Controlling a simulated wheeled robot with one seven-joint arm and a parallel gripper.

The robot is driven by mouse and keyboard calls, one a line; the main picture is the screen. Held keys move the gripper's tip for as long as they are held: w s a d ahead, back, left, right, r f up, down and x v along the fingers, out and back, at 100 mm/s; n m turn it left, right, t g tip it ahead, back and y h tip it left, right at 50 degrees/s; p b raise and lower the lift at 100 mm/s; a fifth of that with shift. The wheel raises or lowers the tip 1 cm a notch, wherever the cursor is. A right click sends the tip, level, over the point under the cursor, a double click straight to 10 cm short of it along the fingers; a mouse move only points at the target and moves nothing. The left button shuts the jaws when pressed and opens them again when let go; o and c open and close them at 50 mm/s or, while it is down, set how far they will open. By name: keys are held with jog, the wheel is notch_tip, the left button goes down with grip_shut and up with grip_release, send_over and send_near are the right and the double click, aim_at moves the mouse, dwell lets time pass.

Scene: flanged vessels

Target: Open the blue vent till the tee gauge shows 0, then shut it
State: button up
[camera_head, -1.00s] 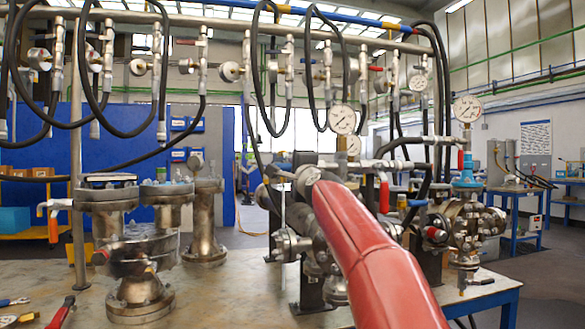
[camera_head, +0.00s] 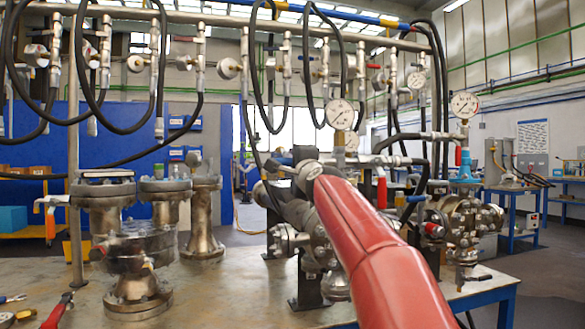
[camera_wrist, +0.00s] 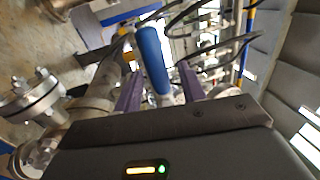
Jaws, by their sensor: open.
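In the wrist view, my gripper (camera_wrist: 160,68) is open, with its two purple fingers on either side of a blue handle (camera_wrist: 152,52). I cannot tell whether either finger touches it. A round white gauge (camera_head: 465,104) stands at the right above a blue fitting (camera_head: 464,166). Another gauge (camera_head: 340,114) stands near the middle, behind my arm. I cannot tell which is the tee gauge, and the needle readings are too small to read.
Flanged vessels (camera_head: 132,250) stand on the left of the metal bench (camera_head: 225,300). A red-handled tool (camera_head: 57,312) lies at its left front edge. A red lever (camera_head: 381,190) is close behind my arm. Black hoses (camera_head: 263,132) hang from the overhead pipe.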

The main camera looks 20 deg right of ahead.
jog(key=s+f+b, duration=0.1)
jog(key=s+b, duration=0.2)
jog(key=s, duration=0.3)
jog(key=shift+f, duration=0.1)
jog(key=s+a+f+n+g+y, duration=0.1)
jog(key=s+a+f+n+g, duration=0.1)
jog(key=s+a+f+n, duration=0.3)
jog(key=s+a+f+n+g, duration=0.1)
jog(key=s+f+g, duration=0.15)
jog(key=f, duration=0.45)
jog(key=s+a+f+n+g+y, duration=0.1)
jog(key=s+a+f+n+g, duration=0.1)
jog(key=s+a+f+n, duration=0.3)
jog(key=s+d+f+n+g+h, duration=0.1)
jog(key=s+f+n+g, duration=0.2)
jog(key=s+f, duration=0.9)
jog(key=s+d+f+n+g+h+p, duration=0.1)
jog(key=s+f+n+g, duration=0.3)
jog(key=s+f, duration=0.7)
notch_tip(320, 180, down, 6)
jog(key=shift+s+d+r+g, duration=0.15)
jog(key=shift+s+d+g, duration=0.35)
jog(key=shift+d, duration=0.3)
